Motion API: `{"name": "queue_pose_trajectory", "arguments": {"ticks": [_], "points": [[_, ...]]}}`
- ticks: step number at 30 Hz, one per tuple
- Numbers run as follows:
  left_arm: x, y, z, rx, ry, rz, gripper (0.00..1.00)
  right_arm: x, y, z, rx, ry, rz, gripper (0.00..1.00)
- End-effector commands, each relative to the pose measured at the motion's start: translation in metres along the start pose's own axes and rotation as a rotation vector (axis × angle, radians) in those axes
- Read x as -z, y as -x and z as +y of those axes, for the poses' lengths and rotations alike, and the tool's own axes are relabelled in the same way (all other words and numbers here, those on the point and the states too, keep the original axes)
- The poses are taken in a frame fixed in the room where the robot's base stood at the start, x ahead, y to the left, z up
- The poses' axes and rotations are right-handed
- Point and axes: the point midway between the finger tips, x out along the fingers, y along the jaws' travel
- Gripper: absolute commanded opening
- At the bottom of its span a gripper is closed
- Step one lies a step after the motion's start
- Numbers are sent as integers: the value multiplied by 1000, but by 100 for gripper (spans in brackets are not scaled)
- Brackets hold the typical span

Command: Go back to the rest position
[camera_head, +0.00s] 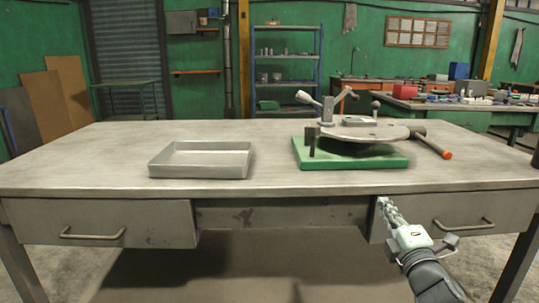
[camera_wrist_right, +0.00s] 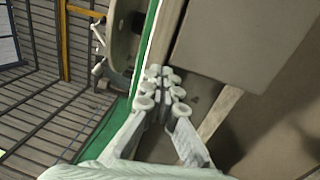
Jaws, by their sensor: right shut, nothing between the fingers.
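My right gripper (camera_head: 384,205) is in front of the workbench's front edge, before the right drawer, pointing up and to the left. Its fingers are shut with nothing between them; the right wrist view also shows the closed fingers (camera_wrist_right: 164,82). My left gripper is in neither view. On the workbench (camera_head: 275,150) stands a green base plate (camera_head: 390,162) carrying a round grey disc fixture (camera_head: 362,133) with clamp levers and a handle with an orange-red tip (camera_head: 447,155). The gripper is apart from the fixture.
An empty grey tray (camera_head: 201,173) sits left of the fixture. Two drawers with handles, left (camera_head: 93,234) and right (camera_head: 463,225), are shut under the bench top. A blue shelf (camera_head: 287,70) and a cluttered green bench (camera_head: 470,110) stand behind. The bench top between tray and fixture is clear.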

Motion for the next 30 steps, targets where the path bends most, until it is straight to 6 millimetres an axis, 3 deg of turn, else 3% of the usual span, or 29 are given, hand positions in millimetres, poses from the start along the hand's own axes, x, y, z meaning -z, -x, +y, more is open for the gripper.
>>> {"name": "queue_pose_trajectory", "arguments": {"ticks": [1, 6, 8, 12, 15, 18, 22, 25, 30], "points": [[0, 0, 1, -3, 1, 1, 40, -4, 17, -37, 97, -112, -48, 0], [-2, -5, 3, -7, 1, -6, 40, -14, 88, -147, 396, -461, -250, 0], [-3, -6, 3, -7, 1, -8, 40, -13, 119, -181, 495, -569, -331, 0], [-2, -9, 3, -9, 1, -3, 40, -6, 202, -249, 712, -793, -537, 0], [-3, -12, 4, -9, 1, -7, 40, 3, 265, -286, 853, -923, -696, 0], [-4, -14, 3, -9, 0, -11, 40, 15, 322, -308, 967, -1022, -842, 0], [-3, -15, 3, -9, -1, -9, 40, 26, 375, -323, 1066, -1097, -983, 0], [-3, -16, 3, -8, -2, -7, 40, 31, 395, -327, 1103, -1124, -1042, 0], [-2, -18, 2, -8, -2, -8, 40, 33, 403, -329, 1117, -1134, -1065, 0]]}}
